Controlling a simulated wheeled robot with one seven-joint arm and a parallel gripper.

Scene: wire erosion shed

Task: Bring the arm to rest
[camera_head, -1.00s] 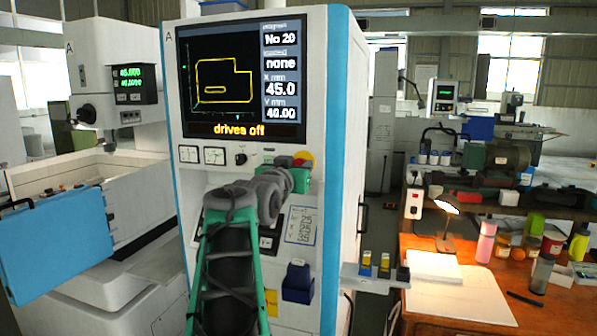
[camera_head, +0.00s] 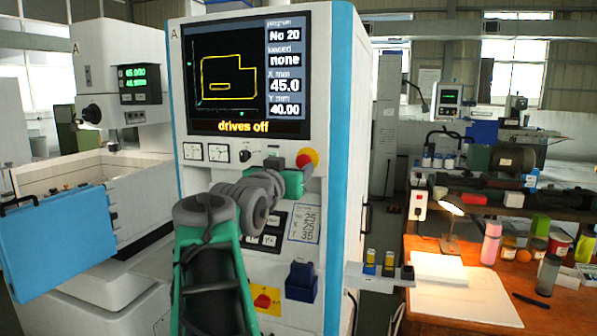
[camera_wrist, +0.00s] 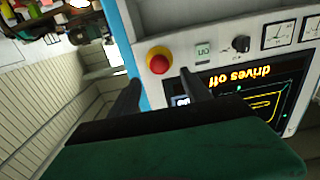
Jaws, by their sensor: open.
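My gripper (camera_head: 292,180) is in front of the control cabinet's panel in the head view, mostly hidden behind my own grey wrist. In the wrist view its two dark fingers (camera_wrist: 160,92) stand apart with nothing between them. My green and grey arm reaches up from the bottom of the head view towards the panel. The red stop button (camera_head: 308,158) is close beside the gripper in the picture and also shows in the wrist view (camera_wrist: 159,60). The cabinet's screen (camera_head: 248,75) reads "drives off" and "loaded none".
A blue panel with a handle (camera_head: 58,243) is at left by the white machine. A small shelf with coloured blocks (camera_head: 378,272) juts out right of the cabinet. A wooden bench (camera_head: 450,308) with a lit lamp (camera_head: 449,225), bottles and jars stands at right.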

